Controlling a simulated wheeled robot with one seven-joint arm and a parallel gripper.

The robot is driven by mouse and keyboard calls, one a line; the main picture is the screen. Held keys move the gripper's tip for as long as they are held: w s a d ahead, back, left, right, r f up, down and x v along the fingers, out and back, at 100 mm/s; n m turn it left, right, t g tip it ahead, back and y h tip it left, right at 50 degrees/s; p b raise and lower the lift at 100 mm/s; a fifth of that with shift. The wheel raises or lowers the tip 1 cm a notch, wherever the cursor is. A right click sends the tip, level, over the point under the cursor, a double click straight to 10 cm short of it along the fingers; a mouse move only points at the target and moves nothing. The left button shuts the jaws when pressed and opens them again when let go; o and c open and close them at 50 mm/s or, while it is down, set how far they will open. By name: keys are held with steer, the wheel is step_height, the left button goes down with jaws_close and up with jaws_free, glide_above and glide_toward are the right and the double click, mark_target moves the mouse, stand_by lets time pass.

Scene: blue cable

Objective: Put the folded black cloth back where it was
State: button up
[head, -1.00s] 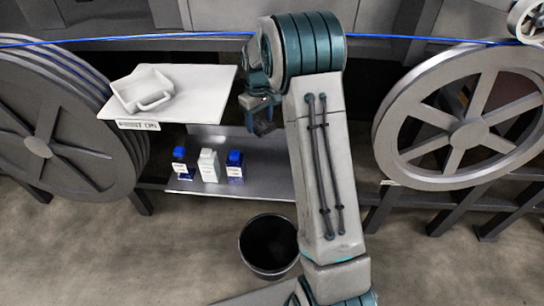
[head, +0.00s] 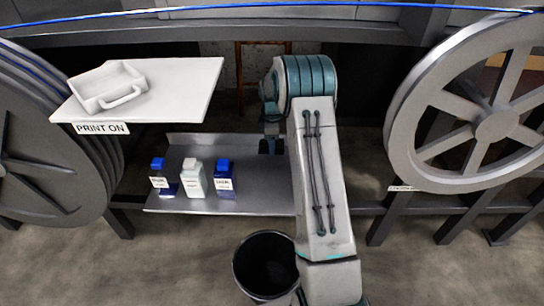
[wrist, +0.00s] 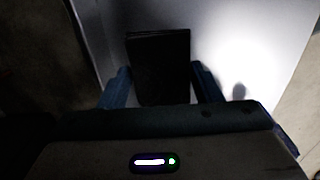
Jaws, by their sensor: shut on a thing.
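The folded black cloth (wrist: 160,55) is a dark upright rectangle in the wrist view, between the two blue fingers of my gripper (wrist: 161,86). My gripper is shut on it, above a pale grey surface. In the head view my gripper (head: 271,145) hangs over the right end of the lower metal shelf (head: 258,185), close beside my arm. The cloth cannot be made out clearly there. Whether the cloth touches the shelf cannot be told.
Two blue-capped bottles (head: 162,178) (head: 224,179) and a white bottle (head: 193,179) stand on the shelf's left half. A white upper board (head: 180,85) holds a white tray (head: 108,88). A black bin (head: 266,265) is below. Large reels (head: 470,120) flank the shelf.

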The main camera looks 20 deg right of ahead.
mark_target(272, 160)
steer(key=shift+f, duration=2.75)
steer(key=shift+f, duration=0.1)
steer(key=shift+f+b, duration=0.15)
steer(key=shift+b, duration=0.2)
steer(key=o, duration=0.9)
steer(key=shift+o, duration=0.2)
steer(key=shift+r, duration=0.2)
step_height(272, 160, up, 12)
steer(key=shift+r+p, duration=0.1)
steer(key=shift+p, duration=0.65)
